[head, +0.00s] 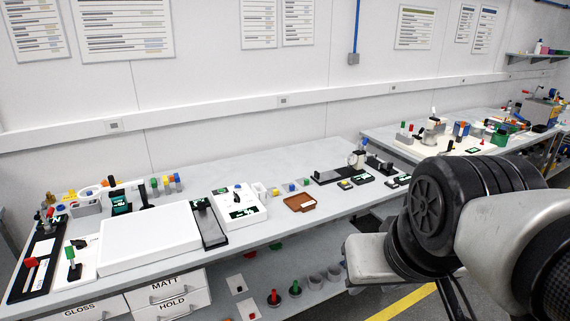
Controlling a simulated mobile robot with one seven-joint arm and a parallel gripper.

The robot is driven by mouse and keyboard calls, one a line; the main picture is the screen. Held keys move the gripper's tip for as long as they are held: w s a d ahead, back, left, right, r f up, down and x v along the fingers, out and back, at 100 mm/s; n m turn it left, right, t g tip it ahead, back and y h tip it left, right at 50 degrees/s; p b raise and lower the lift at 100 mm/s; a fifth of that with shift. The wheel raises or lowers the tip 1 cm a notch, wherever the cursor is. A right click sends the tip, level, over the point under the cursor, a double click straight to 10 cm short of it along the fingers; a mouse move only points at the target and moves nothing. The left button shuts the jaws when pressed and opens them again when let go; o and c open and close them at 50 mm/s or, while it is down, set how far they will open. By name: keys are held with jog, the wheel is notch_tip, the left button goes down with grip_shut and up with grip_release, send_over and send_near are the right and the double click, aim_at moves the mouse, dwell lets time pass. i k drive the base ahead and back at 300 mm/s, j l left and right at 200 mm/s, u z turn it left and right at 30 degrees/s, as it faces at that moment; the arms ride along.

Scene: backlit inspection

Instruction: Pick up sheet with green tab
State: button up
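A small green tab (70,252) stands at the left end of the bench, with a black piece below it. It is over a narrow white sheet or panel (85,262), between a black strip and a large white slab. I cannot tell whether the tab is fixed to this sheet. A red tab (30,262) stands on the black strip (40,258) to its left. My arm fills the right side of the view, far from the green tab. My gripper's fingers cannot be seen.
The large white slab (150,238) lies right of the green tab. A white device (238,203) and a brown tray (300,203) are mid-bench. Drawers (170,292) and a lower shelf with red and green-topped pieces are below. A second bench (470,140) stands behind my arm.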

aim_at(304, 182)
jog(key=i+l+u, duration=0.15)
jog(key=i+l, duration=0.4)
jog(key=i+l+u, duration=0.15)
jog(key=i+l, duration=0.5)
jog(key=i+l+u, duration=0.15)
jog(key=i+l, duration=0.5)
jog(key=l, duration=0.1)
